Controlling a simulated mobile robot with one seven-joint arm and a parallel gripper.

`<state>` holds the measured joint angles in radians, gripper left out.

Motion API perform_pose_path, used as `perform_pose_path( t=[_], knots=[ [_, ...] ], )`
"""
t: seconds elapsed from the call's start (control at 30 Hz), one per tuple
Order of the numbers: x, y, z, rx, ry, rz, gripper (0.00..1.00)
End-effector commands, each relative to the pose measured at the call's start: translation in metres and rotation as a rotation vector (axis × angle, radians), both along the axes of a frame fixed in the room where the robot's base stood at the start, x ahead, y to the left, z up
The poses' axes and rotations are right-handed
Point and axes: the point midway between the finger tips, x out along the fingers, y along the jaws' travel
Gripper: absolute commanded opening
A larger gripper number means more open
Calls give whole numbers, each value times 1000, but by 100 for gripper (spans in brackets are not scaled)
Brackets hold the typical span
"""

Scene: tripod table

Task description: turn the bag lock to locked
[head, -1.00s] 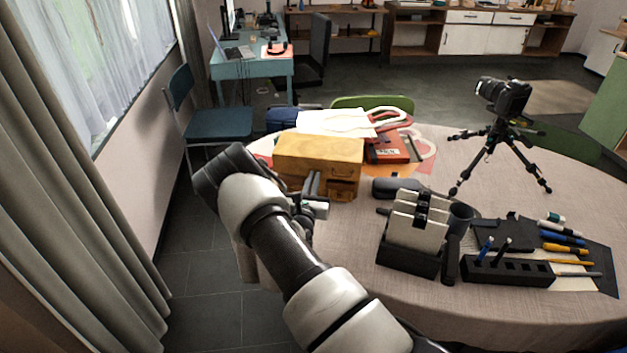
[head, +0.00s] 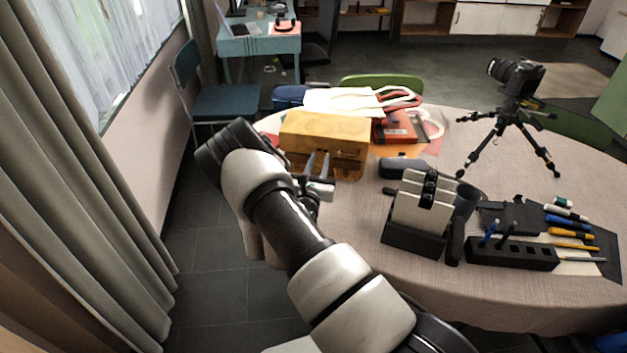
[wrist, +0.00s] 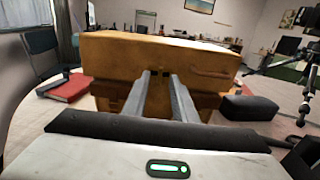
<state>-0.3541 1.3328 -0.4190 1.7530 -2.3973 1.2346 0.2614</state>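The bag is a tan-brown boxy case (head: 326,127) at the left side of the round table, and it fills the upper middle of the wrist view (wrist: 115,62). My gripper (head: 318,158) is at the bag's near front face. In the wrist view its two grey fingers (wrist: 161,76) point at the upper front of the bag, with a clear gap between them. A small dark fitting, perhaps the lock (wrist: 158,71), shows between the fingertips. Its setting is too small to tell. Whether the fingers touch the bag is unclear. Nothing is held.
A dark case (head: 403,167) lies right of the bag. Red books (head: 398,128) and a white-and-red tote (head: 345,101) are behind it. A camera tripod (head: 508,130), a black holder (head: 414,238) and a pen block (head: 512,254) stand farther right.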

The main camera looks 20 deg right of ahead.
Motion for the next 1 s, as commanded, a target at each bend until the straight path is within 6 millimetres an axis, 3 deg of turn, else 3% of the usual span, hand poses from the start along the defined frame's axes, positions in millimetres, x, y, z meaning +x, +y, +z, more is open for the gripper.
perform_pose_path(
  t=[0.6, 0.8, 1.0],
  knots=[
    [-120, 70, 0, -1, 3, 3, 25],
    [-137, 78, 0, 0, 1, 1, 25],
    [-139, 80, 0, 0, 0, 0, 25]
  ],
)
